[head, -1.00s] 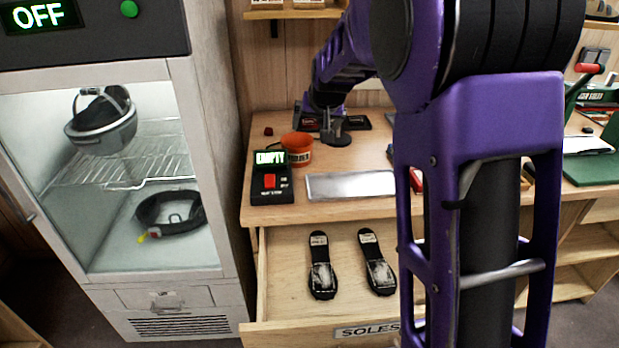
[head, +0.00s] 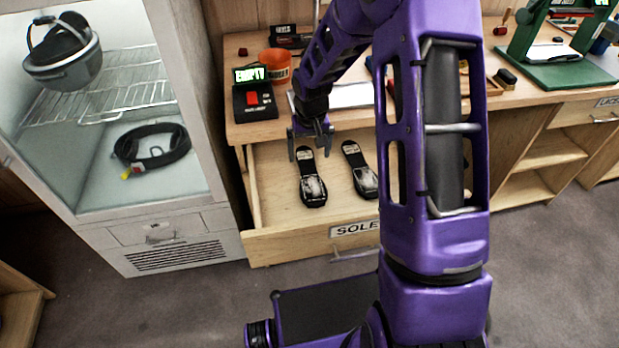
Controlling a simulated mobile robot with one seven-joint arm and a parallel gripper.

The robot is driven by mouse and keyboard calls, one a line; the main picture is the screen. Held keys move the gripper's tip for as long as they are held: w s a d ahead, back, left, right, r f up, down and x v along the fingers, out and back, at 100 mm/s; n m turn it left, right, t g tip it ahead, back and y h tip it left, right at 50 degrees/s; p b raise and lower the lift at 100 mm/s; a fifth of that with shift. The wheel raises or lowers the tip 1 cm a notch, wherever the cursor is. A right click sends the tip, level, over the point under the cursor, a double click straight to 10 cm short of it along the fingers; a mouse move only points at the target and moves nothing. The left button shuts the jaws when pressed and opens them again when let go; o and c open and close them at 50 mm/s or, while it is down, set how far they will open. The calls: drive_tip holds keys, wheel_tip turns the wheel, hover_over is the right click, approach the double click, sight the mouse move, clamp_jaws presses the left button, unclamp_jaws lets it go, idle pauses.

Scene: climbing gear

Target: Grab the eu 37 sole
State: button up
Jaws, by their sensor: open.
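Two black soles with pale labels lie in the open drawer marked SOLES (head: 270,237). The left sole (head: 311,187) lies near the drawer's middle, and the right sole (head: 361,172) lies beside it, partly behind my arm. The label print is too small to read, so I cannot tell which one is EU 37. My gripper (head: 312,150) is open and empty, pointing down over the back of the drawer. In the picture it overlaps the top end of the left sole; I cannot tell its height above it.
The workbench (head: 240,131) edge runs right behind the drawer. On it are a small black device reading EMPTY (head: 255,98), an orange tub (head: 278,68) and a green stand (head: 565,72). A glass-fronted cabinet (head: 180,200) stands close on the left.

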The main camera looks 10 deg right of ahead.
sight(309, 173)
drive_tip(key=f, duration=0.5)
drive_tip(key=w+f, duration=0.1)
drive_tip(key=f, duration=0.2)
drive_tip(key=shift+w+d+f+b, duration=0.1)
drive_tip(key=shift+f+b, duration=0.05)
drive_tip(key=shift+b, duration=0.2)
clamp_jaws()
